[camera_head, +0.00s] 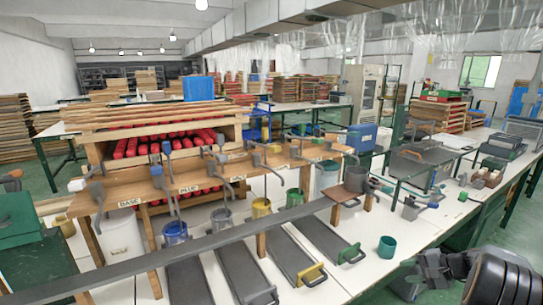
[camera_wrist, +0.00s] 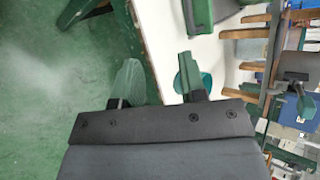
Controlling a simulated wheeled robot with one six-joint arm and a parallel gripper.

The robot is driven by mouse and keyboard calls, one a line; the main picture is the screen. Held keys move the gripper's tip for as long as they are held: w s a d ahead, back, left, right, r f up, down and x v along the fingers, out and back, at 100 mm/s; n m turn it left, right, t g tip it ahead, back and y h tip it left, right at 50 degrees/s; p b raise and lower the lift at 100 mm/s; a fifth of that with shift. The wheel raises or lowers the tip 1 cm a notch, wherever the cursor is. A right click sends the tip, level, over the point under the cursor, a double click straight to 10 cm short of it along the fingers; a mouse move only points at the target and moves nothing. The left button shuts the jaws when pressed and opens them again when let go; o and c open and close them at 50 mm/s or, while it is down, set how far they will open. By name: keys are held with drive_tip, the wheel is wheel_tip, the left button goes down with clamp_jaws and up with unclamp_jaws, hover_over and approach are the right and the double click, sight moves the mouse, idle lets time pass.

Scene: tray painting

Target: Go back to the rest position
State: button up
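My gripper (camera_wrist: 158,78) shows in the wrist view with its two green-tipped fingers apart and nothing between them. Behind the fingers are the green floor and the white table edge. In the head view my gripper (camera_head: 425,275) is at the lower right, off the front edge of the white table (camera_head: 365,268). It hangs over the floor, apart from the objects on the table. A teal cup (camera_head: 387,246) stands on the table near it. In the wrist view the teal cup (camera_wrist: 207,82) is partly hidden behind the right finger.
A wooden rack (camera_head: 105,205) with labelled sections and hanging tools stands on the table. Paint cans, including a yellow one (camera_head: 261,208), sit below it. Dark trays with coloured handles (camera_head: 312,275) lie in front. Green floor is free around my gripper.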

drive_tip(key=s+a+r+n+h+p, duration=0.2)
drive_tip(key=s+a+r, duration=0.3)
drive_tip(key=a, duration=0.3)
drive_tip(key=s+a+r+n+g+h+p, duration=0.1)
drive_tip(key=s+a+r+n+h+p, duration=0.2)
drive_tip(key=s+a, duration=0.5)
drive_tip(key=s+a+r+n+g+h+p, duration=0.1)
drive_tip(key=s+a+r+n+h+p, duration=0.2)
drive_tip(key=s+a+r+n, duration=0.3)
drive_tip(key=shift+s+a+r+h, duration=0.5)
drive_tip(key=shift+a+r, duration=0.55)
drive_tip(key=shift+a, duration=0.55)
